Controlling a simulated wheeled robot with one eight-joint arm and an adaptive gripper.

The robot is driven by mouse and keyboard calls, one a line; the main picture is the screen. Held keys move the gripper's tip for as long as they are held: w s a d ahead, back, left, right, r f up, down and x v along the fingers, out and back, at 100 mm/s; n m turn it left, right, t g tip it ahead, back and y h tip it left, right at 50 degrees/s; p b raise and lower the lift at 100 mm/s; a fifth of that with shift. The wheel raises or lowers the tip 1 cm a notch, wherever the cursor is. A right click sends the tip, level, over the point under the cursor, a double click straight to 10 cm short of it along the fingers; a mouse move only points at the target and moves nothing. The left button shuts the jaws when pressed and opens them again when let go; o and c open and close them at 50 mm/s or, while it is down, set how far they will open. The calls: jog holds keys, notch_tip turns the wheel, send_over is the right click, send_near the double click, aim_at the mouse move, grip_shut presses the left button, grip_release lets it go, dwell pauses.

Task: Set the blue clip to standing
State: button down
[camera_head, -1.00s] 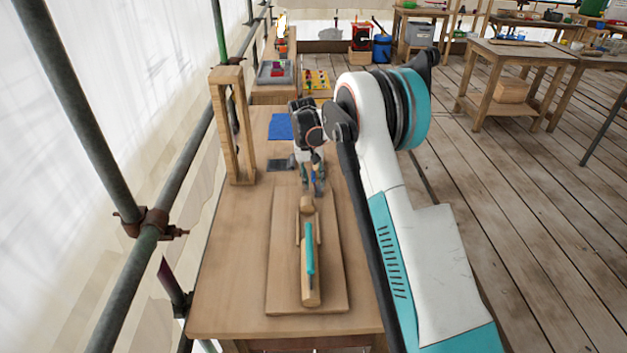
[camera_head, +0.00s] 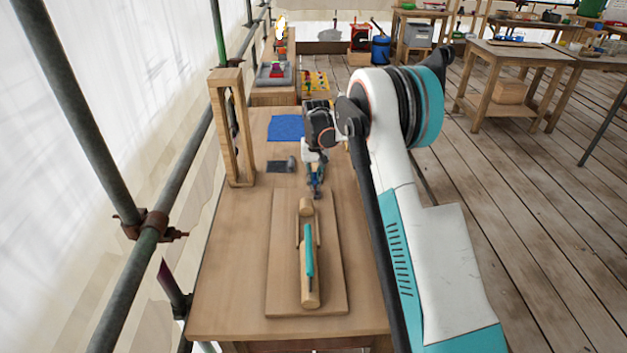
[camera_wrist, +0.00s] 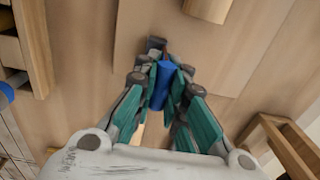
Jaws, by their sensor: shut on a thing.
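My gripper (camera_wrist: 161,72) is shut on the blue clip (camera_wrist: 161,85), a short blue cylinder-like piece between the teal fingers in the wrist view. In the head view my gripper (camera_head: 315,190) is over the workbench, just beyond the far end of a flat wooden board (camera_head: 328,295). The clip is too small there to make out clearly among the fingers. I cannot tell whether the clip touches the wood below it.
On the board lies a wooden piece (camera_head: 310,292) with a teal rod (camera_head: 309,250). An upright wooden frame (camera_head: 243,130) stands left. A blue mat (camera_head: 287,128) and dark pad (camera_head: 277,167) with a grey cylinder (camera_head: 291,164) lie behind. The bench's near-left area is clear.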

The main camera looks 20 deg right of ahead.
aim_at(315, 175)
jog(key=c, duration=1.6)
grip_release()
jog(key=shift+c, duration=0.2)
notch_tip(315, 175, up, 12)
jog(key=shift+d, duration=0.15)
